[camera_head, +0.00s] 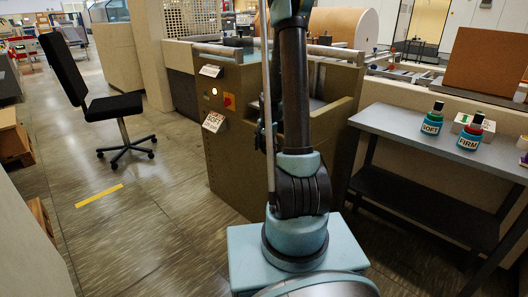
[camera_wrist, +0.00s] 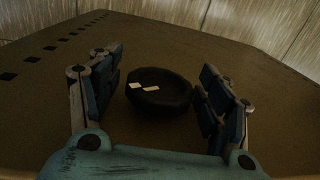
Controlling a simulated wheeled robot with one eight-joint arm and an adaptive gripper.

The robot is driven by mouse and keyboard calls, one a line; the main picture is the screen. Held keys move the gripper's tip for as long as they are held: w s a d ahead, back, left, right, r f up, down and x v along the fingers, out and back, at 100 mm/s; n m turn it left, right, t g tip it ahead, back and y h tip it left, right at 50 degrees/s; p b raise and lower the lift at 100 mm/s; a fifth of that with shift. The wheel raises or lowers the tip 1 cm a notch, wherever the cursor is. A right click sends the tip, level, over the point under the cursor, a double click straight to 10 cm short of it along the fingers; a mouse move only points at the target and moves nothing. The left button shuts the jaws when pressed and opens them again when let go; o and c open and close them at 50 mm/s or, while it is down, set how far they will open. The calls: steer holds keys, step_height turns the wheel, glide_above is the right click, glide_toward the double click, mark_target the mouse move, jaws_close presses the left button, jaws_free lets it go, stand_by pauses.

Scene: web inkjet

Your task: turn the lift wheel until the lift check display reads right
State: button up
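A dark round wheel (camera_wrist: 158,92) with two small pale marks shows in the wrist view, on a brown panel. My gripper (camera_wrist: 163,100) is open, with one finger on each side of the wheel. There is a visible gap on both sides, and I cannot tell how far the fingertips are from the panel. In the head view my arm hides the wheel and most of my gripper. I cannot make out a lift check display. A white tilted sign (camera_head: 214,122) on the brown cabinet (camera_head: 228,165) seems to read SOFT on its lower line.
A grey table (camera_head: 415,128) at the right holds bottles marked SOFT (camera_head: 432,121) and FIRM (camera_head: 471,133). A black office chair (camera_head: 115,106) stands at the left. The floor at the left is mostly clear.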

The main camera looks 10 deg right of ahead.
mark_target(267, 144)
stand_by(0.3)
steer(key=shift+s+d+r, duration=0.1)
steer(key=shift+r, duration=1.85)
steer(key=shift+s+d+r, duration=0.1)
steer(key=shift+r, duration=1.9)
steer(key=shift+s+d+r, duration=0.1)
steer(key=shift+r, duration=1.85)
